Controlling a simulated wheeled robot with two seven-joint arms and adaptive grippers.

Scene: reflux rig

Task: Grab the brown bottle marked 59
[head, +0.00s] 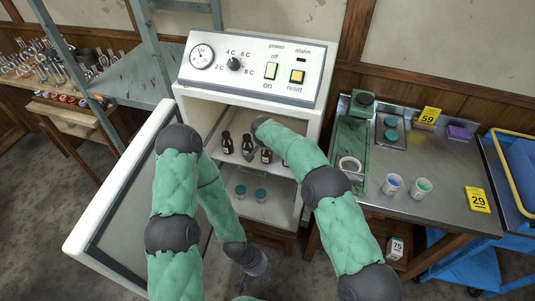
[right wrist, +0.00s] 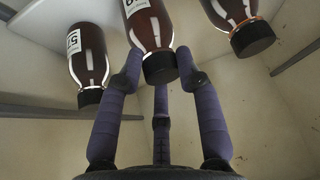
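Several brown bottles with dark caps and white labels stand on the upper shelf of the open cabinet; one brown bottle (head: 227,143) is at the left. My right gripper (right wrist: 160,65) reaches in at the shelf. In the right wrist view its fingers lie either side of the cap of the middle bottle (right wrist: 151,25); whether they touch it is unclear. That bottle's label is mostly hidden. A left bottle (right wrist: 88,62) shows a label starting with 5, its second digit unclear. Another bottle (right wrist: 240,25) is at the right. My left gripper (head: 256,264) hangs low before the cabinet, its fingers indistinct.
The white cabinet (head: 322,90) has its door (head: 85,225) swung open to the left. Teal-capped jars (head: 240,191) stand on the lower shelf. The right-hand metal table (head: 440,185) holds cups, a yellow 59 sign (head: 428,117) and a yellow 29 sign (head: 478,199).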

